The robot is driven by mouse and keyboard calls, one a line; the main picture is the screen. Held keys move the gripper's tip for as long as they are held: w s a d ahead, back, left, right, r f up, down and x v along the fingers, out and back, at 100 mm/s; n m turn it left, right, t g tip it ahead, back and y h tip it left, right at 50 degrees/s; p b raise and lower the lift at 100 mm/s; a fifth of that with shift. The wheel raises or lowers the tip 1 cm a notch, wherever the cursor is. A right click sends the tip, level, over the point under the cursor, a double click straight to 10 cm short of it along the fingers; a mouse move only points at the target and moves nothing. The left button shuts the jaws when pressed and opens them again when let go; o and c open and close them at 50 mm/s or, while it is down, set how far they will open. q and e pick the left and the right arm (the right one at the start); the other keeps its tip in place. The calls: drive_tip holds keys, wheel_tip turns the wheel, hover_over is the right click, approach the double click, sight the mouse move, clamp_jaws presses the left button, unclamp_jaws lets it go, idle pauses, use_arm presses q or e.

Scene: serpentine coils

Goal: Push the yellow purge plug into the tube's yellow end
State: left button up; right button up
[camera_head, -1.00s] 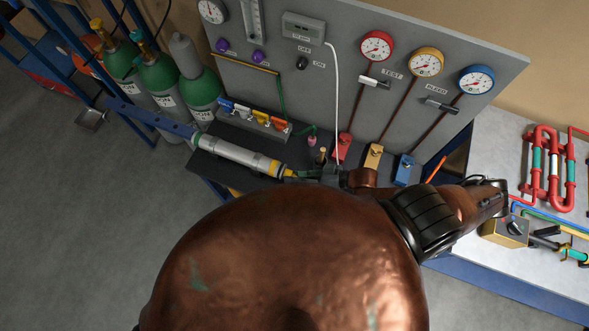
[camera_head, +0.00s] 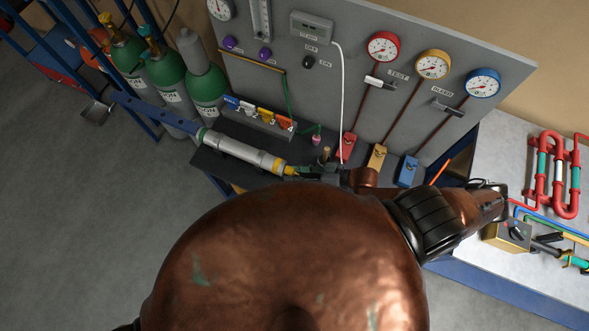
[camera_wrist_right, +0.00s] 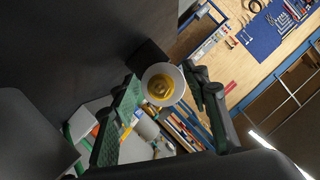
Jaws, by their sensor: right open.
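The tube is a pale grey cylinder (camera_head: 240,147) lying slanted at the bench's left side in the head view. Its yellow end (camera_head: 279,166) points right, towards my right gripper (camera_head: 302,172). In the wrist view my right gripper (camera_wrist_right: 163,92) is open, with a green-padded finger left and a dark finger right. A round yellow piece (camera_wrist_right: 159,87) in a white ring shows between the fingers. I cannot tell whether it is the plug, the tube's end or both. My copper-coloured arm hides much of the bench front. My left gripper is not in view.
A grey panel with red, yellow and blue gauges (camera_head: 432,64) stands behind the bench. Red, yellow and blue blocks (camera_head: 377,157) stand before it. Green gas cylinders (camera_head: 205,90) stand left. Coiled pipes (camera_head: 555,175) lie on the right table.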

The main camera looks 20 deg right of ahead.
drive_tip(key=v, duration=1.2)
